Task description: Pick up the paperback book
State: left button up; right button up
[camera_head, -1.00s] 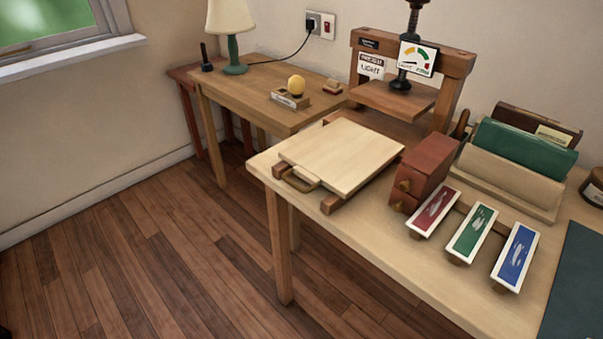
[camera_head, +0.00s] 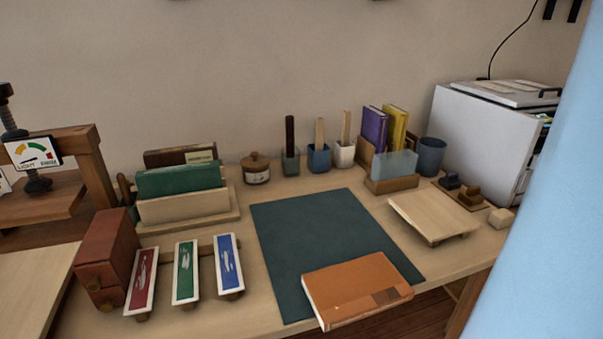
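An orange-brown paperback book (camera_head: 355,285) lies flat at the front of the dark green mat (camera_head: 312,225), its near end reaching the table's front edge. Its cover faces up and its pale page edges show along the near side. Nothing touches it from above. Neither of my grippers shows in the view.
Three framed swatches in red, green and blue (camera_head: 230,264) and a red-brown box (camera_head: 106,252) stand left of the mat. A pale board (camera_head: 434,216) lies right of it. Several pots and upright books (camera_head: 374,129) line the back. A light-blue surface (camera_head: 545,220) blocks the right side.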

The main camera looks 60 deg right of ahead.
aim_at(340, 295)
jog(key=z, duration=0.45)
jog(key=k+l+z, duration=0.1)
jog(key=z, duration=0.85)
jog(key=k+l+z, duration=0.1)
jog(key=z, duration=0.35)
